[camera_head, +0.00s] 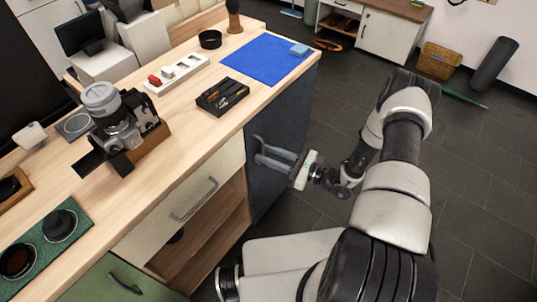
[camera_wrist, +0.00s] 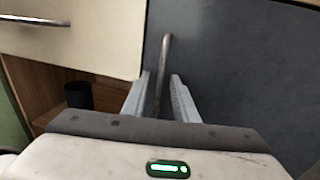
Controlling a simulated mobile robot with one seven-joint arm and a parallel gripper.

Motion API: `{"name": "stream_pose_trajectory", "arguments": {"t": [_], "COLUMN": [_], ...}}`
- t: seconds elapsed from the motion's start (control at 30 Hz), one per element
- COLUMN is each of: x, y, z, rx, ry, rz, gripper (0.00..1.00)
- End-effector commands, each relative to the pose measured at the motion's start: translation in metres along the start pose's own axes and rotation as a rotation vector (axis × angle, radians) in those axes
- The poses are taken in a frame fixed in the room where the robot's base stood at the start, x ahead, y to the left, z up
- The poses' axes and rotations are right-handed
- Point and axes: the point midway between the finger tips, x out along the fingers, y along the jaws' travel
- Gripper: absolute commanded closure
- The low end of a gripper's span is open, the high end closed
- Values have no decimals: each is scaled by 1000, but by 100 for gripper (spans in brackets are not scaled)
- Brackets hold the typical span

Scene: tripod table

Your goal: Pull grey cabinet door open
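The grey cabinet door (camera_head: 285,130) is the dark panel below the wooden counter, right of the open shelves. It looks shut, and it fills the right of the wrist view (camera_wrist: 245,70). Its slim bar handle (camera_wrist: 167,50) runs lengthwise in the wrist view. My gripper (camera_head: 260,152) reaches the door's near left part from the right. In the wrist view, my gripper (camera_wrist: 160,82) has one finger on each side of the handle. Gaps show beside the bar, so the fingers are open around it. The handle's lower end is partly hidden by my gripper.
A cream drawer (camera_head: 185,200) with a metal handle and open wooden shelves (camera_head: 205,235) adjoin the door on the left. The counter (camera_head: 195,120) above holds a camera, a black tray and a blue mat. Grey tiled floor (camera_head: 330,105) lies free right of the door.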

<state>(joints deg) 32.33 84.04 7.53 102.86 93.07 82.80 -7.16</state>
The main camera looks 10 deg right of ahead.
Motion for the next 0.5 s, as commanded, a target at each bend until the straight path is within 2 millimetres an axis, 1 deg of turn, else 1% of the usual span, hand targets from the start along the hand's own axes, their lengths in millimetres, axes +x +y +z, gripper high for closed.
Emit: {"name": "stream_pose_trajectory", "arguments": {"t": [0.03,0.1,0.2,0.5], "x": [0,0,0,0], "y": [0,0,0,0], "z": [0,0,0,0], "rx": [0,0,0,0], "ry": [0,0,0,-1], "rz": [0,0,0,0], "gripper": [74,86,100,100]}}
